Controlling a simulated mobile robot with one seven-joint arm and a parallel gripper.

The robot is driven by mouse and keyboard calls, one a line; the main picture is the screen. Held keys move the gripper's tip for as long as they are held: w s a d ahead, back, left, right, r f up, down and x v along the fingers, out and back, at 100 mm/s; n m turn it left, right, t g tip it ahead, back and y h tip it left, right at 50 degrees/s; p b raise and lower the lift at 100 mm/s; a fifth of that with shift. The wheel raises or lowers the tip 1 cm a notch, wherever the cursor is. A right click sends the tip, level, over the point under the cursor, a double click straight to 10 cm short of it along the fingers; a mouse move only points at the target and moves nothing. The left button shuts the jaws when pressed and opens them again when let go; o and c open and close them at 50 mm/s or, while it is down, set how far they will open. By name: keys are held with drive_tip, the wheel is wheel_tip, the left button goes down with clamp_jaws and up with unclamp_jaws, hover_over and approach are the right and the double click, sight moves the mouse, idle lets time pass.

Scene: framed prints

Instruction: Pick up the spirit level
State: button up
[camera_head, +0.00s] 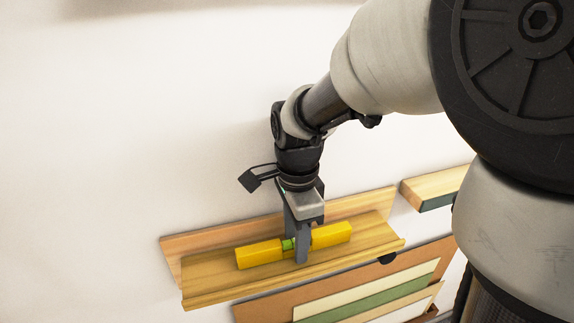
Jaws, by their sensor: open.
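The spirit level is a yellow bar (259,254) with a green vial near its middle. It lies lengthwise on a wooden ledge (213,289) fixed to the wall. My gripper (297,250) points down over the middle of the level, just right of the green vial. One finger shows in front of the level and hides a small part of it. The other finger is mostly hidden behind. The jaws are open, and I cannot tell whether they touch the level.
The ledge has a raised back board and a front lip. A second wooden shelf (436,186) is on the wall at the right. A framed print (370,291) with cream and green bands is below the ledge. The white wall at left is bare.

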drive_tip(key=shift+f, duration=0.1)
drive_tip(key=shift+c, duration=0.5)
clamp_jaws()
